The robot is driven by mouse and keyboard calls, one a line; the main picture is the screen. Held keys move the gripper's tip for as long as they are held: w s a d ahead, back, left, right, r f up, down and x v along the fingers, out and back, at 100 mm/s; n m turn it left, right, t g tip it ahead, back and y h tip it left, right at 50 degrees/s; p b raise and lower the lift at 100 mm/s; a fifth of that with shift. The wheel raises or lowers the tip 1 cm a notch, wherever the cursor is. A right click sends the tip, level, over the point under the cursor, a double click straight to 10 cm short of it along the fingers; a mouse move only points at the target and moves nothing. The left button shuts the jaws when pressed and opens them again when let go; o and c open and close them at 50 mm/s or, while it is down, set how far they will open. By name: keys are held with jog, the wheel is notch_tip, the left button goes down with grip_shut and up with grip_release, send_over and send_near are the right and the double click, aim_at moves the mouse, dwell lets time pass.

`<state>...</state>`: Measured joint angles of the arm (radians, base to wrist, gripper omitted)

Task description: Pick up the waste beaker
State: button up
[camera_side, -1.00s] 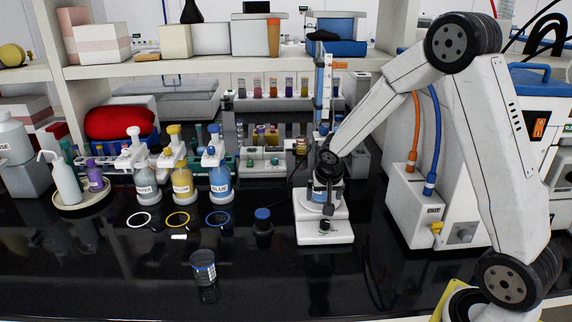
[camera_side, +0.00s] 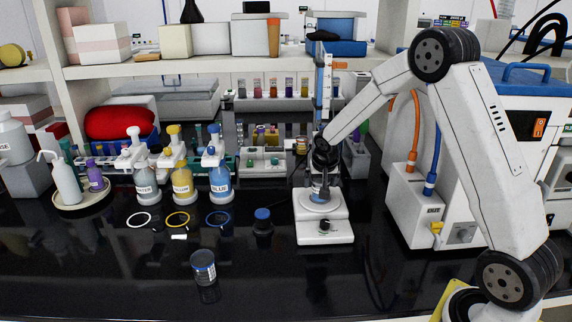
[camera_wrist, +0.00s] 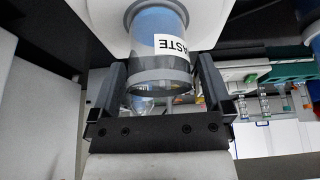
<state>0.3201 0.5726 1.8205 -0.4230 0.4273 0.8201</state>
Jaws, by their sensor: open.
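The waste beaker (camera_wrist: 160,40) holds blue liquid and bears a white label, partly cut off, that reads "ASTE". In the side view the beaker (camera_side: 320,190) stands on the white stirrer plate (camera_side: 324,230), partly hidden by my gripper (camera_side: 322,172). In the wrist view my gripper (camera_wrist: 160,75) is open, with one dark finger on each side of the beaker's lower part in the picture. I cannot tell whether either finger touches the glass.
A second, clear labelled beaker (camera_side: 204,266) stands at the front. Wash bottles (camera_side: 182,178) and vial racks (camera_side: 262,160) stand behind. A white box (camera_side: 415,205) is at right.

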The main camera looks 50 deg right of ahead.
jog(key=shift+w+d+f, duration=0.15)
jog(key=shift+f, duration=0.4)
jog(key=c, duration=1.3)
jog(key=shift+r, duration=0.15)
jog(key=shift+r, duration=0.15)
jog(key=s+a, duration=1.2)
jog(key=s, duration=0.1)
jog(key=shift+a, duration=0.35)
jog(key=shift+w, duration=0.1)
